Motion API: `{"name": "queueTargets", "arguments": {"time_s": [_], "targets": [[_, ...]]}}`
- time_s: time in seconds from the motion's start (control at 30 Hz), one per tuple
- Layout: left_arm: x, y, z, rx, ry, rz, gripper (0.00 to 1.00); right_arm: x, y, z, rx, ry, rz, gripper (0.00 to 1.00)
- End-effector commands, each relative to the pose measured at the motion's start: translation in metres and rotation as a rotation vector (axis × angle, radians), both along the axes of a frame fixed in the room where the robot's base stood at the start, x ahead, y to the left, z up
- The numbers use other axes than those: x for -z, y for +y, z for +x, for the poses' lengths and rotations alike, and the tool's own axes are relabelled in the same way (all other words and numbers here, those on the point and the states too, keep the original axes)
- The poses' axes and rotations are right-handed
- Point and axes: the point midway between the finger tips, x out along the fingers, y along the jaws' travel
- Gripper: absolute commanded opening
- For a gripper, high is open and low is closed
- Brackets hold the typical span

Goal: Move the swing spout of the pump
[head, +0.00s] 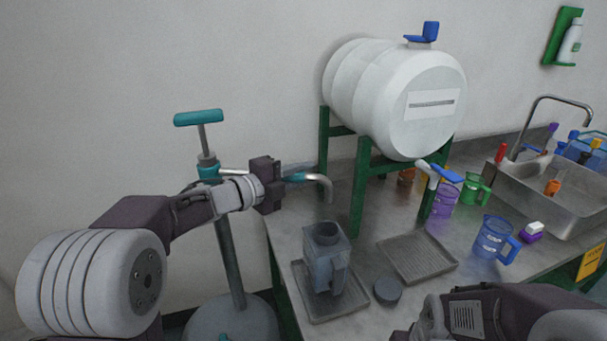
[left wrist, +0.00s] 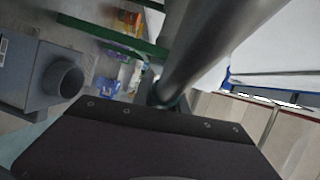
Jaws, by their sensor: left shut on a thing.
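The pump stands at left, with a teal T-handle (head: 198,118) on a grey post (head: 228,250). Its swing spout (head: 322,181) reaches right, with a teal section and a bent grey end pointing down. My left gripper (head: 272,184) is shut on the spout and hides part of it. In the left wrist view the spout (left wrist: 215,45) shows as a thick grey tube. A grey jug (head: 322,272) stands on a tray, its round opening below the spout end in the picture; the jug also shows in the left wrist view (left wrist: 40,78). My right gripper is out of view.
A white barrel (head: 385,90) rests on a green stand (head: 358,190) behind the spout. A ribbed tray (head: 418,258), dark round lid (head: 387,291) and blue jug (head: 493,240) lie right of the grey jug. A metal sink (head: 565,200) is at far right.

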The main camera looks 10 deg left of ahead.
Motion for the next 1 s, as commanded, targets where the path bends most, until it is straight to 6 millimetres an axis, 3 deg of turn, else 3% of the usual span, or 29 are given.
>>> {"name": "queueTargets", "arguments": {"time_s": [0.1, 0.13, 0.2, 0.57, 0.8, 1.0], "targets": [[0.003, -0.001, -0.001, 0.004, 0.006, 0.003, 0.00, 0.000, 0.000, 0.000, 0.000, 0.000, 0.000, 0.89], [0.004, -0.001, -0.001, 0.004, 0.006, 0.003, 0.24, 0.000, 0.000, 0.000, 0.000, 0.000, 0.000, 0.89], [0.003, -0.001, -0.001, 0.004, 0.005, 0.003, 0.40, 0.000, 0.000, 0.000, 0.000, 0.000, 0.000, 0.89], [-0.003, -0.001, -0.001, 0.002, 0.001, 0.002, 0.40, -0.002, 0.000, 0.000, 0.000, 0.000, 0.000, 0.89], [-0.047, -0.004, -0.004, 0.006, -0.005, 0.003, 0.40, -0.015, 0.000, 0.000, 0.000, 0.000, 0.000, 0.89], [-0.072, -0.043, -0.021, 0.014, -0.011, -0.007, 0.68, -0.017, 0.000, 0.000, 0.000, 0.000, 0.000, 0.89]]}}
